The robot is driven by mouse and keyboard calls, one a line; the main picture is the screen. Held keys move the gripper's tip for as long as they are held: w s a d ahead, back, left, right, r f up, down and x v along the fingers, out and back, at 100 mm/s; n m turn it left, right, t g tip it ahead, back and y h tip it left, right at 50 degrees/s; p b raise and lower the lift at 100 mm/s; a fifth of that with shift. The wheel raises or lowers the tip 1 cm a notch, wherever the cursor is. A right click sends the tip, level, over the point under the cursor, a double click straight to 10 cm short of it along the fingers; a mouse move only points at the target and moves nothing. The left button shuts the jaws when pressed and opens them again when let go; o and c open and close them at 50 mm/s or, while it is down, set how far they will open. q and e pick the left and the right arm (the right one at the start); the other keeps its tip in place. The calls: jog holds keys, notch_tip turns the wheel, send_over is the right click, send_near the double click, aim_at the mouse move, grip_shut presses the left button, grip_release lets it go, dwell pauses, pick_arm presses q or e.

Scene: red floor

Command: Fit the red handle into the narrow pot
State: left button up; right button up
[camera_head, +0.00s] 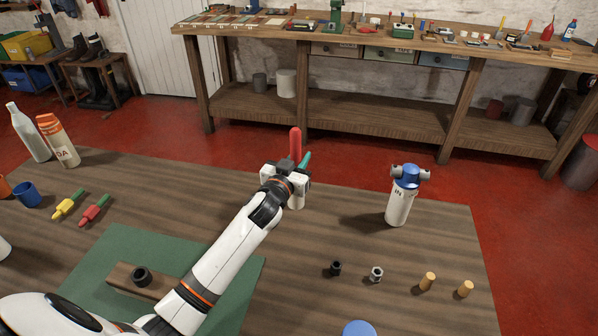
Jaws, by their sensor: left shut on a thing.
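My left gripper (293,176) is in the middle of the table's far part, seen from behind. It is shut on the red handle (296,144), which stands about upright above it. A teal handle (304,160) shows tilted just right of the red one. Below the gripper shows a pale, narrow, round-bottomed piece (297,203), perhaps the narrow pot; the gripper covers most of it. I cannot tell whether the red handle's lower end is in it or above it. My right gripper is not in view.
A white bottle with a blue top (398,200) stands at right. Two small nuts (376,274) and two wooden pegs (465,289) stand nearer. Yellow (66,206) and red (94,211) green-tipped pieces lie at left. A green mat (120,245) holds a wooden block (130,285).

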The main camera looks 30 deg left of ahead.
pick_arm(q)
jog(key=shift+f, duration=1.65)
jog(key=shift+f+b, duration=0.2)
jog(key=shift+b, duration=0.2)
jog(key=o, duration=1)
jog(key=shift+r, duration=0.15)
jog(key=shift+s, duration=0.15)
jog(key=s, duration=1.1)
jog(key=shift+s+d, duration=0.4)
